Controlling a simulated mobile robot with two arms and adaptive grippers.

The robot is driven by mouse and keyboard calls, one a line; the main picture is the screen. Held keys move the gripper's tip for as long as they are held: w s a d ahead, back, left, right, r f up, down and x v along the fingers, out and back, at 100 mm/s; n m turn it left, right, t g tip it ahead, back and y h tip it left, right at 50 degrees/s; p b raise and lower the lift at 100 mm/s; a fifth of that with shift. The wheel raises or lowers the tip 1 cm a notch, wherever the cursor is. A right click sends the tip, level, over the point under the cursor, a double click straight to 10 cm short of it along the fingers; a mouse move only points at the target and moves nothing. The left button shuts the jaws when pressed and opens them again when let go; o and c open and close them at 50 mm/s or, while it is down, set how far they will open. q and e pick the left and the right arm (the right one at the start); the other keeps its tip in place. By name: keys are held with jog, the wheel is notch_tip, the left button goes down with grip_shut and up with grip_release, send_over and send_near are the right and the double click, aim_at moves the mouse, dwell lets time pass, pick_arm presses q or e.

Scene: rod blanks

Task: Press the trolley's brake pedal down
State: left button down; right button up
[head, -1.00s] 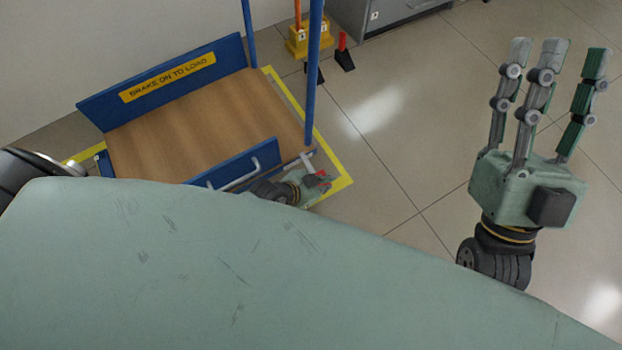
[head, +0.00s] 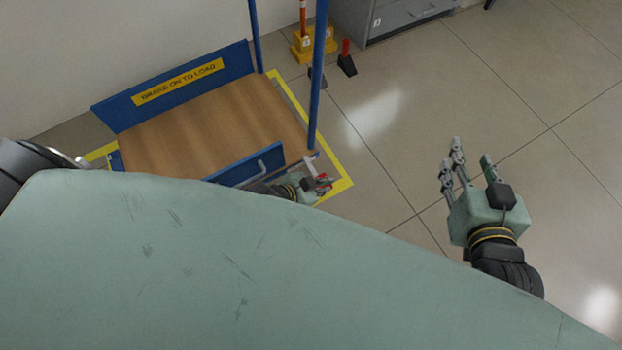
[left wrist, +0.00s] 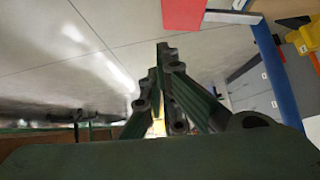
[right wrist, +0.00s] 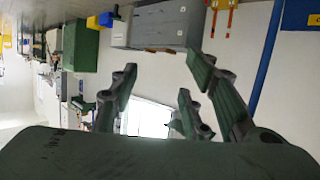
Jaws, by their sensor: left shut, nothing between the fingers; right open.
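The blue trolley (head: 257,164) has a wooden deck and stands at the left in the head view. A red pedal (head: 324,181), likely its brake pedal, is at its near right corner, partly hidden by my left gripper (head: 327,184). The left gripper is shut and empty, right beside the pedal; I cannot tell whether they touch. In the left wrist view a flat red plate (left wrist: 183,13), likely the pedal, shows at the top, beyond the closed fingertips (left wrist: 160,62). My right gripper (head: 468,158) is open and empty over the floor to the right, also in the right wrist view (right wrist: 160,85).
A yellow floor outline (head: 338,187) surrounds the trolley. A blue upright post (head: 317,80) rises at its right side. A yellow block (head: 312,46) and a black and red wedge (head: 346,62) lie behind, near a grey cabinet (head: 395,18). The floor on the right is clear.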

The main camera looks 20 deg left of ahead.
pick_arm(q)
jog(key=p+v, duration=0.2)
jog(key=v, duration=0.4)
jog(key=shift+s+d+p, duration=0.3)
jog(key=shift+s, duration=0.05)
pick_arm(e)
jog(key=s+d+f+g+h, duration=0.2)
jog(key=s+d+f+g, duration=0.2)
jog(key=s+f+g, duration=0.3)
jog(key=s+f, duration=0.2)
jog(key=s, duration=0.3)
jog(key=shift+d+f+m+g, duration=0.25)
jog(key=shift+f+m+g, duration=0.05)
jog(key=shift+f+g, duration=0.1)
jog(key=shift+r, duration=0.1)
